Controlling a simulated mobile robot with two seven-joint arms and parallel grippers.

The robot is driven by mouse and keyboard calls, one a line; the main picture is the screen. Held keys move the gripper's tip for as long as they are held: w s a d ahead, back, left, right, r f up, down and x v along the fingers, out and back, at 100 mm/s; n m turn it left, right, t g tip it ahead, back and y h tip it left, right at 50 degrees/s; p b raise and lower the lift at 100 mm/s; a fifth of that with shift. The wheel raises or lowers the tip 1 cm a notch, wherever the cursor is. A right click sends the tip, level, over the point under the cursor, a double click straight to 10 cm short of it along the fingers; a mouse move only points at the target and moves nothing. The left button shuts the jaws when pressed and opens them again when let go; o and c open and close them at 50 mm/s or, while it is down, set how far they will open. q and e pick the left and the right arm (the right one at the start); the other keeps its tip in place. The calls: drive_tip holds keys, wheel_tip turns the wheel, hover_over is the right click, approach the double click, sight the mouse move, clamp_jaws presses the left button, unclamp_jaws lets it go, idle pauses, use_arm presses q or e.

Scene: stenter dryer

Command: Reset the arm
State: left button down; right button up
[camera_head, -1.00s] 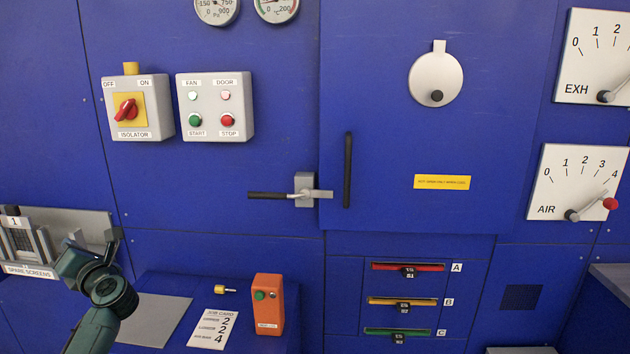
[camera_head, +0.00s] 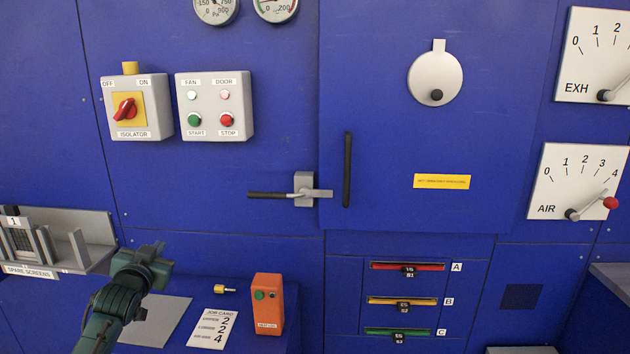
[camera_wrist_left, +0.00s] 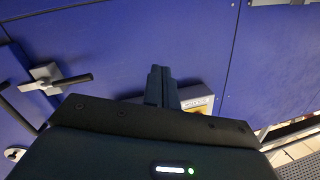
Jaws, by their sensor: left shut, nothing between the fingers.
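My left arm comes in from the lower left in the head view. Its gripper (camera_head: 150,262) is over the back left of the low blue shelf, beside the grey plate. In the left wrist view the fingers (camera_wrist_left: 160,84) are together with nothing between them, in front of the blue machine face. The door latch handle (camera_head: 285,194) is apart from the gripper, up and to the right; it also shows in the left wrist view (camera_wrist_left: 62,80). My right gripper is in neither view.
A grey plate (camera_head: 165,325), a job card (camera_head: 213,328), a small brass piece (camera_head: 224,290) and an orange button box (camera_head: 268,305) are on the shelf. The spare screens rack (camera_head: 80,243) is to the left. The isolator (camera_head: 135,107) and start/stop box (camera_head: 214,106) are above.

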use_arm(q)
drive_tip(key=s+d+f+g+h, duration=0.1)
drive_tip(key=s+d+f, duration=0.4)
drive_tip(key=s+f, duration=0.3)
drive_tip(key=s+d+f+m+g+h, duration=0.1)
drive_tip(key=s+d+f+g+h, duration=0.1)
drive_tip(key=s+d+f, duration=0.6)
drive_tip(key=s+d+f+g+h, duration=0.1)
drive_tip(key=s+d+f, duration=0.2)
drive_tip(key=s+f, duration=0.5)
drive_tip(key=s+d+g, duration=0.1)
drive_tip(key=s+d, duration=0.1)
drive_tip(key=s, duration=0.5)
drive_tip(key=s+d+f+g+h, duration=0.1)
drive_tip(key=s+d, duration=0.2)
drive_tip(key=s, duration=0.5)
drive_tip(key=shift+n, duration=0.4)
